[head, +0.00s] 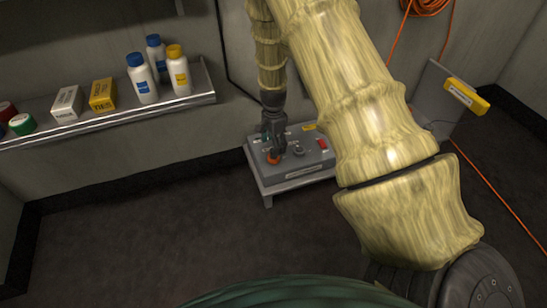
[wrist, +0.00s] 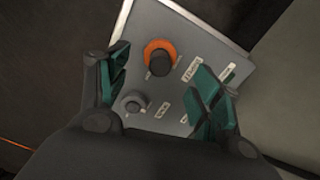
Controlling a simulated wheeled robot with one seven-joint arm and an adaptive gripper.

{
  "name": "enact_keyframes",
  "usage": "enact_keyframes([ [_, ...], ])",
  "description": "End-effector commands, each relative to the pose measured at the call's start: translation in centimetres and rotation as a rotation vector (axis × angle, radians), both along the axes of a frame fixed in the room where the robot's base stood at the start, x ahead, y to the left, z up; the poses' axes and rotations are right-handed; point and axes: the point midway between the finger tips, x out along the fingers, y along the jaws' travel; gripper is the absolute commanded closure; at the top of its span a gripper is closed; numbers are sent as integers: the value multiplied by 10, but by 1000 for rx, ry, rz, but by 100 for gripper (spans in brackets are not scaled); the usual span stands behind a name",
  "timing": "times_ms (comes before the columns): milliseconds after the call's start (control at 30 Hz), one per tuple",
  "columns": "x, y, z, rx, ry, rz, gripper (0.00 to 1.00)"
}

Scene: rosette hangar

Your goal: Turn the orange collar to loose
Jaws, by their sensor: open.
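The orange collar (wrist: 157,47) is a ring around a dark round knob (wrist: 161,62) on a grey panel box. In the head view the collar (head: 273,159) shows on the left part of the box, just below my gripper (head: 273,140). In the wrist view my gripper (wrist: 160,88) is open, with its teal-padded fingers apart on either side of the collar. The collar lies between and a little beyond the fingertips, and nothing is held. Small labels on the panel are too blurred to read, so I cannot tell the collar's setting.
The grey box (head: 300,172) also bears a grey knob (head: 299,150), also in the wrist view (wrist: 134,102), and a red switch (head: 322,144). A shelf (head: 120,118) with bottles and boxes is at the left. An orange cable (head: 497,203) crosses the right floor.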

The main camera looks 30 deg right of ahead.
Motion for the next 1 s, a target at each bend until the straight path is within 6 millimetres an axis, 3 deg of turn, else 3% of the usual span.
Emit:
enact_keyframes([
  [33,-1,0,-14,1,1,0,35],
  [300,0,0,-54,1,0,0,35],
  [733,0,0,-65,0,0,1,35],
  [1000,0,0,-65,0,0,1,80],
])
